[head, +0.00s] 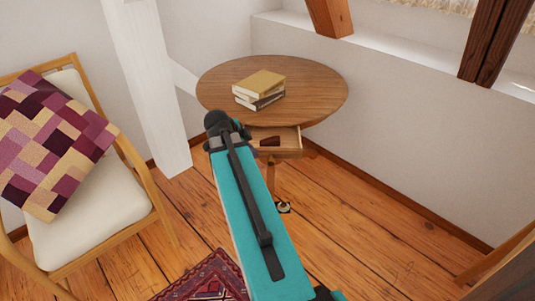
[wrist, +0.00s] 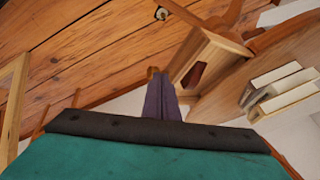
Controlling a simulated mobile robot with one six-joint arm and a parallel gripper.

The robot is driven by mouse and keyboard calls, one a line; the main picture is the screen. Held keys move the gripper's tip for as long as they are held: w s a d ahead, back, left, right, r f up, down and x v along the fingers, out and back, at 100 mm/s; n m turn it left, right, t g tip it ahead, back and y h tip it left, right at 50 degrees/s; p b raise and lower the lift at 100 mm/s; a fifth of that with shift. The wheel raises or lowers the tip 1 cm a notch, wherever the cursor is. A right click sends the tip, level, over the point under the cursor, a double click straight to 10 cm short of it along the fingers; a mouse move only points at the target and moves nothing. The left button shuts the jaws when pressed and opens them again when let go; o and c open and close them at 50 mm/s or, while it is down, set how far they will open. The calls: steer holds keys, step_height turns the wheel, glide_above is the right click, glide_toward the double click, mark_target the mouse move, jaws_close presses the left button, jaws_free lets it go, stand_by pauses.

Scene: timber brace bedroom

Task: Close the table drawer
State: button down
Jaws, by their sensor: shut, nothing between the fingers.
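The round wooden table (head: 320,90) stands in the corner in the head view. Its drawer (head: 290,153) is pulled out below the top, with a dark reddish-brown object (head: 270,141) inside. In the wrist view the open drawer (wrist: 228,42) shows tilted, right of centre, and the table (wrist: 225,95) lies beyond it. My gripper (wrist: 156,76) shows in the wrist view with its fingers shut and empty, just left of the drawer's side. I cannot tell whether they touch it. In the head view my arm hides the gripper and part of the drawer.
Several stacked books (head: 260,86) lie on the tabletop. A chair (head: 100,225) with a patchwork cushion (head: 50,140) stands at the left, beside a white post (head: 150,80). A red rug (head: 215,278) lies at the bottom. Wooden floor (head: 370,235) is clear to the right.

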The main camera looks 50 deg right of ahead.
steer(key=d+r, duration=0.1)
steer(key=d+r+m, duration=0.1)
steer(key=r, duration=0.1)
steer(key=shift+s, duration=0.35)
steer(key=shift+f, duration=0.1)
glide_toward(272, 155)
steer(key=shift+x, duration=2.6)
steer(key=shift+s+a+f, duration=0.1)
steer(key=shift+s+a, duration=0.05)
